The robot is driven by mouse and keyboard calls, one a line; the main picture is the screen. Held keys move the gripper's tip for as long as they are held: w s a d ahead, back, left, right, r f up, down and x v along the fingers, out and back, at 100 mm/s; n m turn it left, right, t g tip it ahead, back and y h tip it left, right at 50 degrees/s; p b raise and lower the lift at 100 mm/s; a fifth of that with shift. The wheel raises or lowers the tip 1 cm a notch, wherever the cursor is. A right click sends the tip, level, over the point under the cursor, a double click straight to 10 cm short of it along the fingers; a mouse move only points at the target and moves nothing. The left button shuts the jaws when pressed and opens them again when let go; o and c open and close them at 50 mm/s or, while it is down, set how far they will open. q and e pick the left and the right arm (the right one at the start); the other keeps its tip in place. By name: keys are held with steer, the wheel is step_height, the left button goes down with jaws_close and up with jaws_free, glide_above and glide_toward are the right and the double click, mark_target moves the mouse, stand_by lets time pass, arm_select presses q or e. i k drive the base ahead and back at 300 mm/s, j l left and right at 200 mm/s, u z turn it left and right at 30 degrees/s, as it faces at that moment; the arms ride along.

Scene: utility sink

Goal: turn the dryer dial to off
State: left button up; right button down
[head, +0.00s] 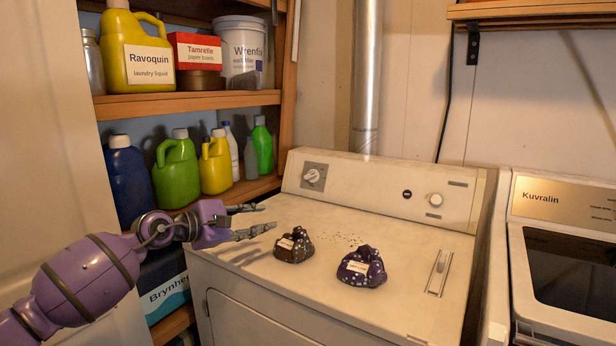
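The dryer (335,322) stands in the middle with its control panel (375,186) along the back. A white dial (312,176) on a grey plate sits at the panel's left end. A smaller round knob (436,200) sits towards the right end. The dial's markings are too small to read. My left gripper (258,219) is over the dryer top's left edge, in front of and left of the dial, apart from it. Its fingers are spread and nothing is between them. My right gripper is not in view.
Two small labelled bags, one brown (294,246) and one purple (362,267), sit on the dryer top near my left gripper. Shelves with several bottles (177,168) stand at left. A second machine (563,250) stands at right. The dryer top's right part is mostly clear.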

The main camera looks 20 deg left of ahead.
mark_target(313, 176)
steer(key=i+j, duration=0.15)
steer(key=i, duration=0.25)
steer(key=i+j, duration=0.15)
steer(key=i, duration=0.25)
steer(key=i+j, duration=0.2)
steer(key=i, duration=0.2)
